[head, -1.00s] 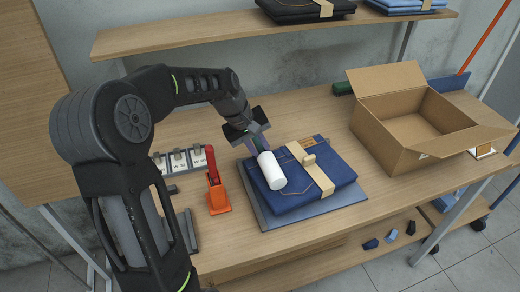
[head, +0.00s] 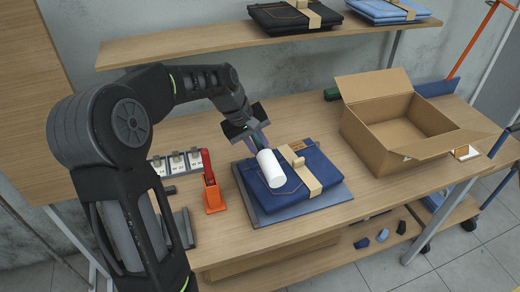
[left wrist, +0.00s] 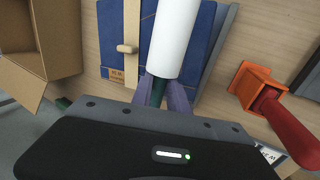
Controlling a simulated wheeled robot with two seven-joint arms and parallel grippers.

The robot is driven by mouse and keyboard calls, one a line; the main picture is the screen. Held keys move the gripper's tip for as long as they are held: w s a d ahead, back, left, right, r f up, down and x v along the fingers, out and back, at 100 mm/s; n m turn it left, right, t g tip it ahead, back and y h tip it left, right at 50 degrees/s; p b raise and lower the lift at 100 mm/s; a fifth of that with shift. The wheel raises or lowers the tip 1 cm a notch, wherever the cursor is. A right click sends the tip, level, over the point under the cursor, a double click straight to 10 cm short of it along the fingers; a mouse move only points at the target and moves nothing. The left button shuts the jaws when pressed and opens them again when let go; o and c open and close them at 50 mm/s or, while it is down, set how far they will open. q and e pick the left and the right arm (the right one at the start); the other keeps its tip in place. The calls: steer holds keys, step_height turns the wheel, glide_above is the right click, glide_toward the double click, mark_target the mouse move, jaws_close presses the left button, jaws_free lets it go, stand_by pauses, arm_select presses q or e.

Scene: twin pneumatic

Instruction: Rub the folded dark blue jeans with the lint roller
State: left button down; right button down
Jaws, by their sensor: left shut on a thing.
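The folded dark blue jeans (head: 304,187) lie on a flat grey board (head: 346,190) on the bench, with a tan paper band (head: 303,176) around them. My left gripper (head: 256,142) is shut on the handle of the lint roller (head: 270,168). The white roller lies over the left part of the jeans; whether it touches the cloth I cannot tell. In the left wrist view the white roller (left wrist: 174,38) points away from the fingers (left wrist: 164,95) across the jeans (left wrist: 145,45), beside the band. My right gripper is not in view.
An orange tool with a red handle (head: 210,182) stands left of the board. An open cardboard box (head: 400,140) stands on the right of the bench. Folded jeans (head: 297,15) lie on the shelf above. Bare bench (head: 290,115) shows behind the jeans.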

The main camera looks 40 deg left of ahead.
arm_select(q)
steer(key=shift+r+p, duration=0.7)
steer(key=shift+r, duration=0.6)
steer(key=shift+f, duration=0.1)
